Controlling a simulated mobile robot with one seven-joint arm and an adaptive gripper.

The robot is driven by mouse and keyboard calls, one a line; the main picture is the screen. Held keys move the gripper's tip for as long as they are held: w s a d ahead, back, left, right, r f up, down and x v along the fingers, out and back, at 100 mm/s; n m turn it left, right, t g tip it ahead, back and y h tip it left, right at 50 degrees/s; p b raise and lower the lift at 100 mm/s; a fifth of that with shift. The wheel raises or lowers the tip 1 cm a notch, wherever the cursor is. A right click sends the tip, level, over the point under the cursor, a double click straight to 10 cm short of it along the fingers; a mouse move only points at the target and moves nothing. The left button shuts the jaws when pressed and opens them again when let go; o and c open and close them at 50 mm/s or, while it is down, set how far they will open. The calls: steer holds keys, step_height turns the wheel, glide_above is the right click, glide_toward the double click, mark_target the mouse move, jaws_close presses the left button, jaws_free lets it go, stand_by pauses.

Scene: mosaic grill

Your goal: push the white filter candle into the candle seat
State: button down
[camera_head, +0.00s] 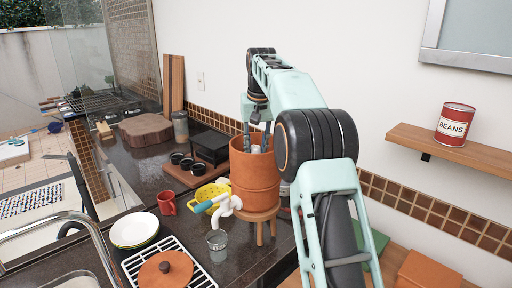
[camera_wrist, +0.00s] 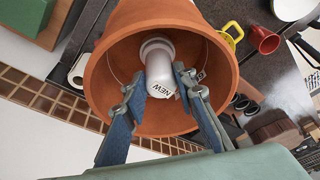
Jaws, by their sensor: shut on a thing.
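The white filter candle (camera_wrist: 159,68) is inside the terracotta pot (camera_wrist: 222,80) in the wrist view, with the word NEW on its near end. My gripper (camera_wrist: 157,82) is shut on it, one finger at each side. A wider white collar (camera_wrist: 157,43) shows at the candle's far end, near the pot's floor. The candle seat cannot be told apart there, nor whether the candle is in it. In the head view my gripper (camera_head: 257,143) reaches down into the open pot (camera_head: 254,180). The candle is mostly hidden there by the pot's wall.
The pot stands on a wooden stool (camera_head: 259,217) on the dark counter. A white tap (camera_head: 224,207) sticks out at its front left. A glass (camera_head: 217,240), a yellow colander (camera_head: 208,194), a red mug (camera_head: 166,202) and a terracotta lid (camera_head: 165,268) on a rack are nearby.

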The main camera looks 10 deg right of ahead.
steer(key=c, duration=1.5)
jaws_free()
steer(key=v, duration=0.7)
steer(key=shift+r, duration=0.2)
